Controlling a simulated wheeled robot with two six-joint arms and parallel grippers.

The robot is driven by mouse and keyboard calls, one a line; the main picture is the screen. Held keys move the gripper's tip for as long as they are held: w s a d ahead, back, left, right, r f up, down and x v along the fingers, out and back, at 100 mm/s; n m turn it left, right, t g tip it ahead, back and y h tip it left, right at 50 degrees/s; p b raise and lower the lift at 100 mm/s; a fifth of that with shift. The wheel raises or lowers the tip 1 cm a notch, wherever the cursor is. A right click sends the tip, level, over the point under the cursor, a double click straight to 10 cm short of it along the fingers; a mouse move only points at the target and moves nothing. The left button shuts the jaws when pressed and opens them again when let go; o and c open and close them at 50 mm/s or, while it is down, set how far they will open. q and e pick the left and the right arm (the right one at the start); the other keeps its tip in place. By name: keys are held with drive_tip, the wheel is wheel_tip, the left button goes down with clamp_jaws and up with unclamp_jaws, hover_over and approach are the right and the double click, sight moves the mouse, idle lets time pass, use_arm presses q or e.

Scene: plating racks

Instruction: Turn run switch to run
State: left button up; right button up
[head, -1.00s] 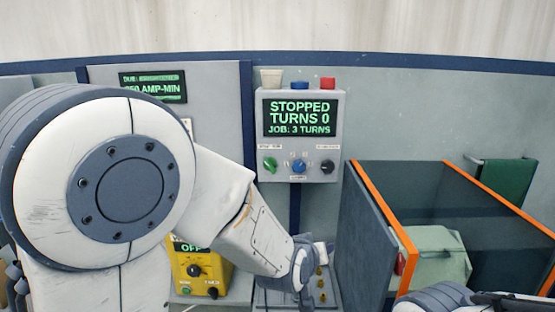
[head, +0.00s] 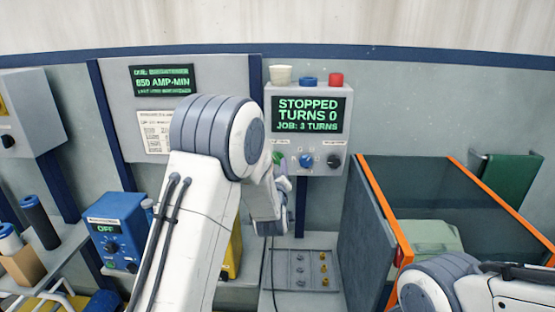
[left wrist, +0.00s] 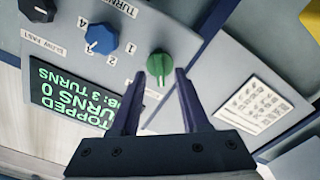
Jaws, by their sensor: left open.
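The control box (head: 318,100) on the back wall has a lit display (head: 307,115) reading STOPPED, TURNS 0, JOB: 3 TURNS. A green knob (head: 277,157) sits at its lower left, partly covered by my left gripper (head: 283,170). In the left wrist view the box appears upside down, and the green knob (left wrist: 159,62) lies between and just beyond the fingertips of my open left gripper (left wrist: 161,74). The fingers flank the knob's near edge; I cannot tell whether they touch it. The knob's label is too small to read.
A blue knob (head: 306,161) and a black knob (head: 333,161) sit right of the green one. Beige, blue and red parts top the box. An orange-edged tank (head: 380,220) stands right. A blue power unit (head: 116,230) stands left. My right forearm shows at lower right.

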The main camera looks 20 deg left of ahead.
sight(278, 160)
use_arm(q)
drive_tip(key=shift+x, duration=1.1)
clamp_jaws()
